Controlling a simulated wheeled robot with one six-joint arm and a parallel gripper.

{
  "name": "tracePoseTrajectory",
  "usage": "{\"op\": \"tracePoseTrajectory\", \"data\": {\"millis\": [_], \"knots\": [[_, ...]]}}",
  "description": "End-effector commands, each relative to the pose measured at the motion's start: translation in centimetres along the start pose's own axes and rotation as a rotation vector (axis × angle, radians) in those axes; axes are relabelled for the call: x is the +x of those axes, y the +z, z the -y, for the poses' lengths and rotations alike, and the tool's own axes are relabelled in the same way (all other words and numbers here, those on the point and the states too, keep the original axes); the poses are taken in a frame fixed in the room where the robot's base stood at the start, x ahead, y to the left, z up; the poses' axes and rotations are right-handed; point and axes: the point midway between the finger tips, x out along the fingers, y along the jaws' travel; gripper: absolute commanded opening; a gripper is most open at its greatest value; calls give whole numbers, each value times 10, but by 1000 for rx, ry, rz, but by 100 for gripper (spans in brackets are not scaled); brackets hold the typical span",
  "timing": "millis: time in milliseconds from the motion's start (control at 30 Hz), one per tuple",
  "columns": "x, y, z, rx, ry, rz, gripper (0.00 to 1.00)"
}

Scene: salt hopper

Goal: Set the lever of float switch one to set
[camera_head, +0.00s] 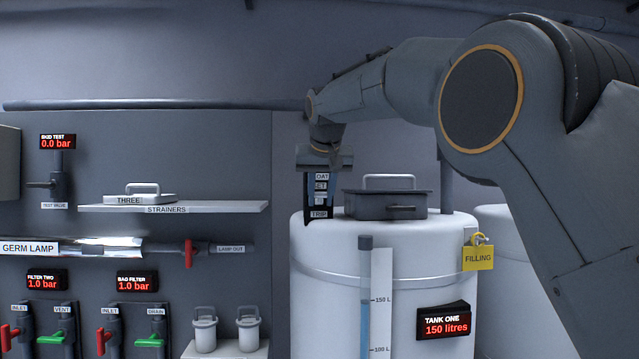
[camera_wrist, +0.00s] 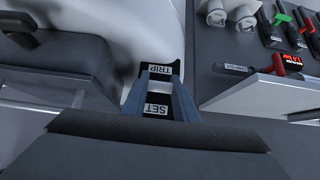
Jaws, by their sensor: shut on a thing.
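The float switch (camera_head: 311,215) is a narrow dark upright plate on top of tank one, with FLOAT, SET and TRIP labels from top to bottom. Its black end with the TRIP label (camera_wrist: 159,69) also shows in the wrist view. My gripper (camera_head: 321,190) is over the plate from above, its fingers along the plate's sides. In the wrist view my gripper (camera_wrist: 158,92) is shut on the lever, of which a pale piece (camera_wrist: 158,86) shows between the fingers, between the SET and TRIP labels. The rest of the lever is hidden, so its exact setting is unclear.
A dark lidded hatch (camera_head: 385,205) with a handle stands just right of the switch on white tank one (camera_head: 335,245). A yellow FILLING tag (camera_head: 478,258) hangs at the right. A strainer shelf (camera_head: 235,207) and wall panel lie left, with a gap between.

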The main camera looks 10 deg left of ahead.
Motion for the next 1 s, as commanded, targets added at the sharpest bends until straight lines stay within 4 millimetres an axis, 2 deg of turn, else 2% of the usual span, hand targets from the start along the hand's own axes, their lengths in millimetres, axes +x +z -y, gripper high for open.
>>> {"op": "tracePoseTrajectory", "data": {"millis": [833,867,967,1000], "knots": [[-2,-4,0,0,0,55,4],[-2,-4,0,0,0,55,28],[-2,-4,0,0,0,55,45],[-2,-3,0,0,0,56,45]]}}
